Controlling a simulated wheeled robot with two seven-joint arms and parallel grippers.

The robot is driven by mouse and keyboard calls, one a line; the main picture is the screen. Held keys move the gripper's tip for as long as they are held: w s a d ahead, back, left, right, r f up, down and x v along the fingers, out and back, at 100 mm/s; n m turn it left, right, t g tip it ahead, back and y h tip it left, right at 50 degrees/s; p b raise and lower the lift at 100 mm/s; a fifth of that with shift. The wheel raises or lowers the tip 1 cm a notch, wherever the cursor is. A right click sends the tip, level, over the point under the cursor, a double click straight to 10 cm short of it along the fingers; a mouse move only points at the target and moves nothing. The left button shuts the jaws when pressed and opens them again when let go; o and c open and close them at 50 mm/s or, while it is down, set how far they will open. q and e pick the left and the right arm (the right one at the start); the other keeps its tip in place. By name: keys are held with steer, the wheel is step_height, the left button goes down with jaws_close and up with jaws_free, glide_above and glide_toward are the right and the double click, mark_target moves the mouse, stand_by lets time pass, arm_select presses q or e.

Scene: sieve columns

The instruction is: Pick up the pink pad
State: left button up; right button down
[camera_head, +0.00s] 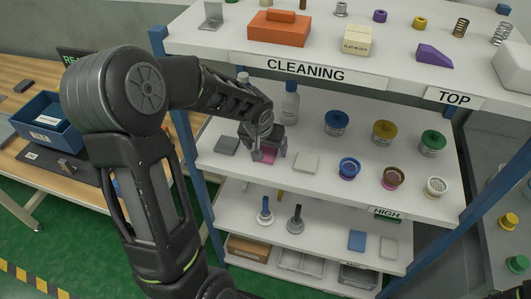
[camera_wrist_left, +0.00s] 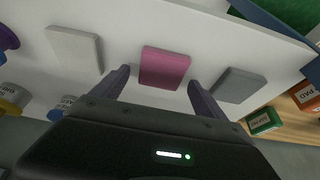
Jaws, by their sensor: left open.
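The pink pad (camera_wrist_left: 165,67) lies flat on the white shelf, between the two fingers of my left gripper (camera_wrist_left: 160,85) in the left wrist view. The fingers are open, one on each side, apart from the pad. In the head view the left gripper (camera_head: 268,153) is over the HIGH shelf and the pink pad (camera_head: 268,156) shows partly beneath it. A grey pad (camera_wrist_left: 240,85) lies on one side of the pink pad and a white pad (camera_wrist_left: 75,48) on the other. My right gripper is in neither view.
On the same shelf (camera_head: 240,172) stand a bottle (camera_head: 290,105) behind the gripper, several lidded tubs and small sieve cups to the right. The CLEANING shelf (camera_head: 300,68) overhangs above. A blue post (camera_head: 188,135) rises at the left.

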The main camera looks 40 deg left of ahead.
mark_target(265, 153)
arm_select(q)
steer(key=shift+f, duration=0.1)
stand_by(0.7)
steer(key=c, duration=1.4)
steer(key=shift+r, duration=0.2)
steer(key=shift+r, duration=0.35)
steer(key=b+v, duration=0.1)
steer(key=v, duration=0.1)
steer(key=shift+r, duration=0.3)
steer(key=s+d+b, duration=0.3)
steer(key=s, duration=0.5)
steer(key=s+d+b, duration=0.2)
steer(key=s+b, duration=0.1)
steer(key=s, duration=0.5)
steer(key=shift+d, duration=0.4)
